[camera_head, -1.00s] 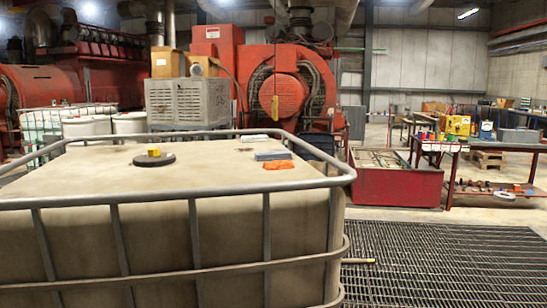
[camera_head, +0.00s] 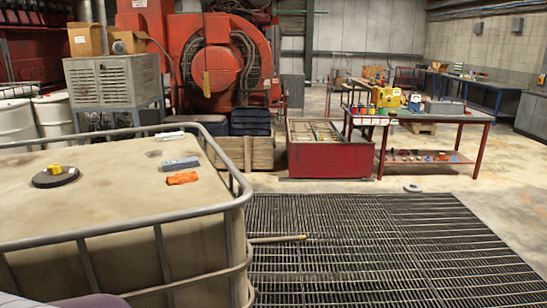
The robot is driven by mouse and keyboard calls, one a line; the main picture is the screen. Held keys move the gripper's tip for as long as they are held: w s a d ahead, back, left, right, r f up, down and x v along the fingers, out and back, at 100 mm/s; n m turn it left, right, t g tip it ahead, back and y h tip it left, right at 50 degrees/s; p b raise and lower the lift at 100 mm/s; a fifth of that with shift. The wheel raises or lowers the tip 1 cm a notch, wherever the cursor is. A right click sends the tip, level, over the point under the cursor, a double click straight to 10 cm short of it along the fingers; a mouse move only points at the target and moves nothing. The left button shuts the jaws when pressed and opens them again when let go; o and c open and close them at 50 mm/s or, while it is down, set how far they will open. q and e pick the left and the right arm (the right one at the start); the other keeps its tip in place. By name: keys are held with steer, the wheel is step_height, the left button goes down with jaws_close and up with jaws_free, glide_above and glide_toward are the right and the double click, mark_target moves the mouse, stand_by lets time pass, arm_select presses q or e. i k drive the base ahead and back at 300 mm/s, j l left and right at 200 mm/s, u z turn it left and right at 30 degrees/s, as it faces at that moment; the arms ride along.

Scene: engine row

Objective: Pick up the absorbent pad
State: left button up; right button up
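No item is clearly marked as the absorbent pad. A flat blue-grey piece (camera_head: 180,164) lies on the pale top of the caged tank (camera_head: 110,220), near its right side, and may be the pad. A crumpled orange cloth (camera_head: 182,178) lies just in front of it. A white flat item (camera_head: 170,136) lies behind it near the back rail. Neither of my grippers is in view.
A metal tube rail (camera_head: 242,195) runs round the tank top. A black round lid with a yellow cap (camera_head: 55,170) is at left. A red bin (camera_head: 325,158) and workbench (camera_head: 440,114) stand behind.

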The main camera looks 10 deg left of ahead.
mark_target(186, 162)
steer(key=i+l+z, duration=0.2)
steer(key=l+z, duration=0.25)
steer(key=i+l+z, duration=0.25)
steer(key=l+z, duration=0.25)
steer(key=i+l+z, duration=0.2)
steer(key=z, duration=0.25)
steer(key=i+l+z, duration=0.15)
steer(key=i+z, duration=0.3)
steer(key=i+u, duration=0.35)
steer(key=i, duration=0.2)
steer(key=i+l+u, duration=0.1)
steer(key=i+u, duration=0.25)
steer(key=i, duration=0.2)
steer(key=i+l+u, duration=0.35)
steer(key=i, duration=0.2)
steer(key=i+j+u, duration=0.25)
steer(key=i+u, duration=0.6)
steer(key=i, duration=0.15)
steer(key=i+u, duration=0.45)
steer(key=i+l+u, duration=0.3)
steer(key=i+u, duration=0.15)
steer(key=i+j+u, duration=0.15)
steer(key=i+u, duration=0.65)
steer(key=i+l+u, duration=0.15)
steer(key=i+u, duration=0.25)
steer(key=i+l+u, duration=0.25)
steer(key=i+u, duration=0.2)
steer(key=i, duration=0.1)
